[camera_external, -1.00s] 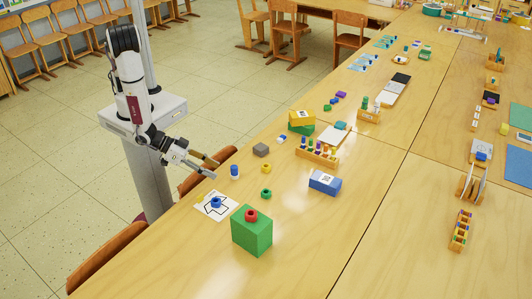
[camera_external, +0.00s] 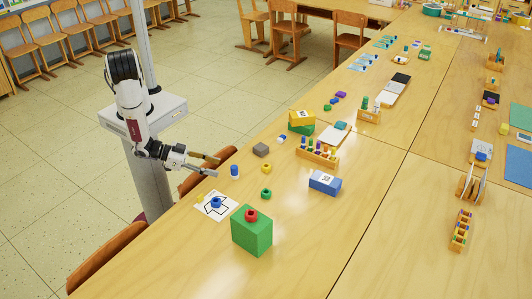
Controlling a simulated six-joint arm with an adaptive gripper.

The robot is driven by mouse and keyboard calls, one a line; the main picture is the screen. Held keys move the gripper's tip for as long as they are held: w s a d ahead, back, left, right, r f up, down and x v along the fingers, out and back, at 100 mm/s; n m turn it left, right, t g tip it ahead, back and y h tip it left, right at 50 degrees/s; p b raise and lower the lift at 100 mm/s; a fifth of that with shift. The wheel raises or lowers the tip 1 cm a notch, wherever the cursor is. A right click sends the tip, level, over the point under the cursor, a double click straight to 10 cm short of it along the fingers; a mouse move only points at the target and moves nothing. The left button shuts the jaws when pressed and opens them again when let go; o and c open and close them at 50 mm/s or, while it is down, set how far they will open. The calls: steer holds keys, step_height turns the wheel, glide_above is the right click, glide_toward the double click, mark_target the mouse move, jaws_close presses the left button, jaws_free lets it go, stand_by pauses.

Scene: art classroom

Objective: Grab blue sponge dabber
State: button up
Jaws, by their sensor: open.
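A blue round dabber-like piece (camera_external: 216,202) sits on a white sheet with a black outline (camera_external: 207,211) near the table's left edge. A blue-and-white cylinder (camera_external: 235,171) stands upright farther back. Similar round pieces are green (camera_external: 266,194), yellow (camera_external: 267,168) and red (camera_external: 251,216); the red one is on top of a green block (camera_external: 252,238). My gripper (camera_external: 217,167) is open and empty at the table's left edge. Its fingers point right, toward the blue-and-white cylinder and apart from it. The blue piece on the sheet is nearer the camera than my gripper.
Chair backs (camera_external: 108,258) line the left edge. The table (camera_external: 355,225) is clear at the front right.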

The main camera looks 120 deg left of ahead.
mark_target(231, 174)
steer(key=shift+x, duration=1.15)
steer(key=shift+a+x, duration=0.2)
steer(key=shift+x, duration=2.35)
steer(key=c, duration=1)
